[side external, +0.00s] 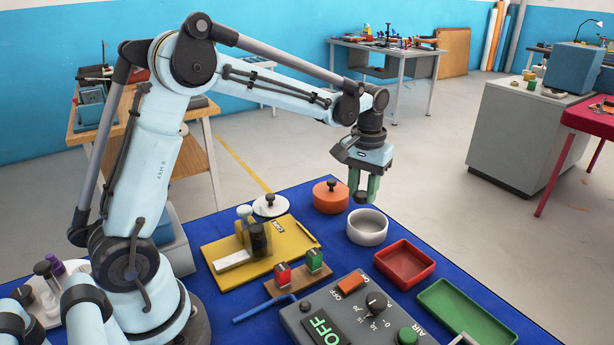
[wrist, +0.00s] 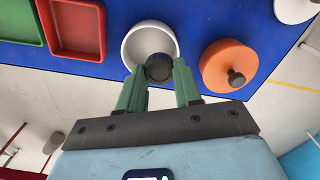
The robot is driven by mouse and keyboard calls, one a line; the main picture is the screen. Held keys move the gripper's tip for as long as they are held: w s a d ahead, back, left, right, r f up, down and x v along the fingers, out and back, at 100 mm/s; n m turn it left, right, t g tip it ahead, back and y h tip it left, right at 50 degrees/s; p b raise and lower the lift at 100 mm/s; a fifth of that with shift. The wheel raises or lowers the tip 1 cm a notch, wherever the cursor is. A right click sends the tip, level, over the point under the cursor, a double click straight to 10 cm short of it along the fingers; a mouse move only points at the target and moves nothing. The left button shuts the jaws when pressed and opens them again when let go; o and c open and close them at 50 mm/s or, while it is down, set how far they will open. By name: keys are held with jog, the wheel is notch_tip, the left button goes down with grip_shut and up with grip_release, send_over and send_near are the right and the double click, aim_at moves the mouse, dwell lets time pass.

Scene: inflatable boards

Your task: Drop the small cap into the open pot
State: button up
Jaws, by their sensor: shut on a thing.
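The small cap (wrist: 158,68) is dark and round. My gripper (side external: 364,192) is shut on it, with a green finger on either side. The cap also shows at the fingertips in the side view (side external: 361,197). The open pot (side external: 367,228) is a white, round, empty-looking bowl on the blue table. In the side view the cap is above the pot's back rim. In the wrist view the cap overlaps the near part of the open pot (wrist: 140,38), whose inside shows beyond it.
An orange lidded pot (side external: 330,196) stands left of the white pot, with a white lid (side external: 270,205) farther left. A red tray (side external: 404,265) and a green tray (side external: 466,313) lie to the right. A grey control box (side external: 345,315) is in front.

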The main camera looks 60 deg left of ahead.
jog(key=shift+w+a+f, duration=0.15)
jog(key=shift+w+f, duration=0.1)
jog(key=shift+f, duration=0.65)
jog(key=shift+w+a+f, duration=0.1)
jog(key=shift+w+f, duration=0.2)
jog(key=shift+f, duration=0.65)
jog(key=shift+w+a+f, duration=0.15)
jog(key=shift+w+f, duration=0.1)
jog(key=shift+f, duration=0.65)
jog(key=o, duration=1.6)
jog(key=shift+c, duration=0.2)
jog(key=shift+r, duration=0.1)
notch_tip(320, 180, up, 7)
dwell(0.4)
